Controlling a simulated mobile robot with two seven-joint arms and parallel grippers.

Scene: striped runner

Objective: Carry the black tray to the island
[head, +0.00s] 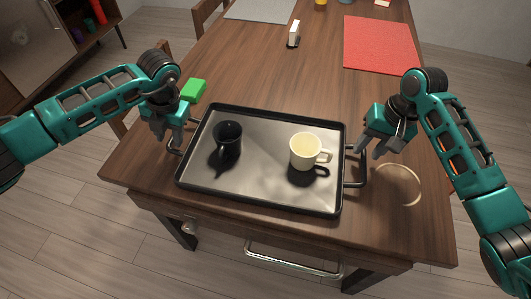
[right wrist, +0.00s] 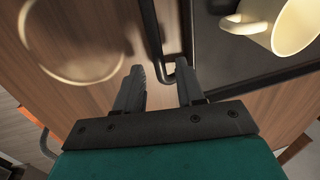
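The black tray (head: 262,190) lies flat near the front edge of the wooden table, with a handle at each short side. A black mug (head: 228,138) stands on its left half and a cream mug (head: 304,152) on its right half. My left gripper (head: 170,146) is at the left handle with its fingers apart; contact is unclear. My right gripper (head: 369,154) is at the right handle (head: 356,168). In the right wrist view its fingers are open, with the handle's corner (right wrist: 168,76) between or just beyond the tips. I cannot make out an island.
A green block (head: 193,90) lies behind my left gripper. A pale ring mark (head: 398,184) is right of the tray. A red mat (head: 380,45), a grey mat (head: 260,9) and a small white-topped item (head: 294,34) are farther back.

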